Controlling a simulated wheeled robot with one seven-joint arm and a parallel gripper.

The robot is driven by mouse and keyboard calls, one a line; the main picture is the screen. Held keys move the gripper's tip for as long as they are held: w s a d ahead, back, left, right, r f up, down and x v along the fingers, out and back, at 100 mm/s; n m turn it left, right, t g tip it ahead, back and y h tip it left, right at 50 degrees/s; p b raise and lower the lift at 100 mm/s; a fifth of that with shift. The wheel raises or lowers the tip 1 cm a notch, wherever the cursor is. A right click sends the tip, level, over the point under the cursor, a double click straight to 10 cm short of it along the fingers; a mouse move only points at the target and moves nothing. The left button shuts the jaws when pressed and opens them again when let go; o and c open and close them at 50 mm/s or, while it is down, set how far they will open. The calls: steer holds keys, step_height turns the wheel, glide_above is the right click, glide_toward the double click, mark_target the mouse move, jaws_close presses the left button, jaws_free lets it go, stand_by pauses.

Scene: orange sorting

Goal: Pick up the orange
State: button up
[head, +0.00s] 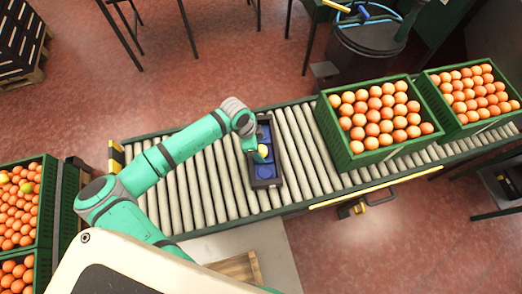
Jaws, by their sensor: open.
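A dark tray (265,184) with blue compartments lies on the roller conveyor (205,185). A small yellow-orange fruit (263,151) shows at the middle of the tray. My gripper (254,149) hangs over the tray, just left of this fruit, and is open. The wrist above it hides part of the tray, and the fingertips are too small to tell whether they touch the fruit. The tray's lower compartment is blue and looks empty.
Two green crates of oranges (330,124) (437,108) stand on the conveyor's right part. More orange crates (47,205) stand at the left edge. A dark bin (368,48) stands behind the conveyor. Bare rollers lie on both sides of the tray.

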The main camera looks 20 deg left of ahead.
steer(key=shift+f, duration=0.35)
steer(key=c, duration=1.1)
steer(key=shift+c, duration=0.3)
steer(key=shift+r, duration=0.15)
